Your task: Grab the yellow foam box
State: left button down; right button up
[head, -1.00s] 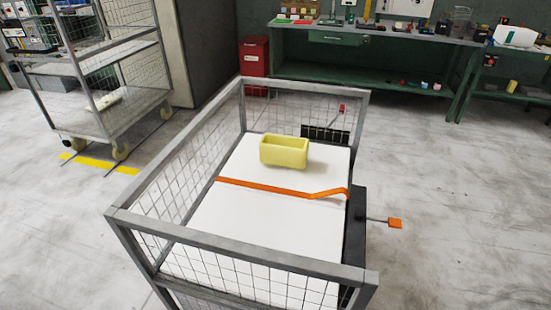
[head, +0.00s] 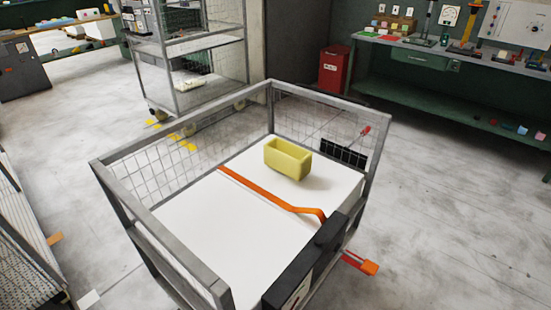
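The yellow foam box (head: 287,160) is an open-topped block standing upright on the white surface (head: 195,235) inside a grey wire-mesh cart, towards its far end. An orange bar (head: 262,192) lies across that surface in front of the box, apart from it. Neither of my grippers shows in the head view, and nothing touches the box.
The cart's metal frame (head: 185,133) and mesh sides rise around the box. A black-headed brush (head: 343,153) is at the far right corner. A red bin (head: 334,69), a green workbench (head: 440,95) and a shelf trolley (head: 205,65) stand behind. Grey floor is open at right.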

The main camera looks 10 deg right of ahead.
aim_at(294, 161)
jog(key=i+l+u, duration=0.15)
jog(key=l+u, duration=0.35)
jog(key=l, duration=0.4)
jog(key=l+u, duration=0.5)
jog(key=l, duration=0.45)
